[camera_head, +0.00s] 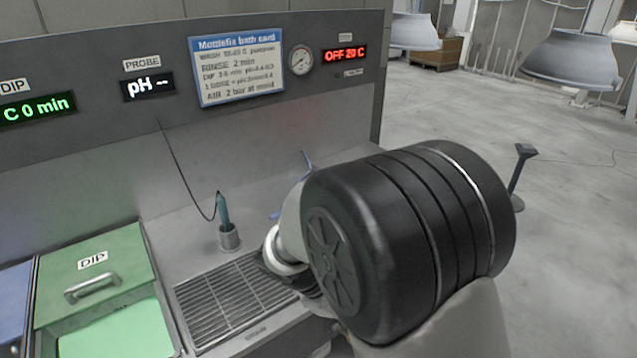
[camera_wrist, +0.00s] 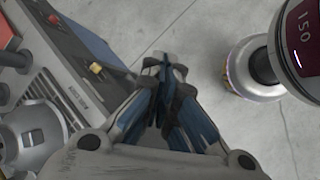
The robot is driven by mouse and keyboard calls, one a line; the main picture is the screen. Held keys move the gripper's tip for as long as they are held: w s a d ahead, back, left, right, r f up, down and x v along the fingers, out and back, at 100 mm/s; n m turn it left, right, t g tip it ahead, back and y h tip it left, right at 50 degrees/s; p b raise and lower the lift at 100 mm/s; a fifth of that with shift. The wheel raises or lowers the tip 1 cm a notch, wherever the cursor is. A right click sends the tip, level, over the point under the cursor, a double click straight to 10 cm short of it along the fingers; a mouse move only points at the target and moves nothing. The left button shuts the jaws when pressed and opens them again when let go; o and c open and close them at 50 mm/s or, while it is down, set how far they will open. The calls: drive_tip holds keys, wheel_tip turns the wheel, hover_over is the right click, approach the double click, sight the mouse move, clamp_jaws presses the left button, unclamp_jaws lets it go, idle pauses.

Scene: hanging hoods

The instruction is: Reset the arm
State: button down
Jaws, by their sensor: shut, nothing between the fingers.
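My gripper shows in the wrist view (camera_wrist: 168,75), with its two fingers brought together at the tips and nothing between them. It points down over bare grey floor, beside a grey unit with coloured knobs. In the head view the large black joint of my arm fills the middle right and hides my gripper. Part of the bench's front right is hidden behind the arm too.
The bench holds a slatted drain grate (camera_head: 235,300), a probe in a small cup (camera_head: 228,236) and a green DIP bath (camera_head: 92,275) with its lid partly open. A back panel (camera_head: 240,72) carries displays. Grey hoods (camera_head: 570,60) hang at the right. Open floor (camera_head: 480,105) lies behind.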

drive_tip(key=s+d+r+m+t+y, duration=0.2)
drive_tip(key=s+r+m+y, duration=0.1)
drive_tip(key=s+r+m, duration=0.3)
drive_tip(key=s+d+r+m+t+y, duration=0.1)
drive_tip(key=s+d+r+m+y, duration=0.2)
drive_tip(key=s+r+m, duration=0.4)
drive_tip(key=s+r+y, duration=0.1)
drive_tip(key=s+r, duration=0.2)
drive_tip(key=s, duration=0.2)
drive_tip(key=shift+s+d+t, duration=0.25)
drive_tip(key=shift+d+t, duration=0.05)
drive_tip(key=shift+t, duration=0.1)
drive_tip(key=shift+a, duration=0.15)
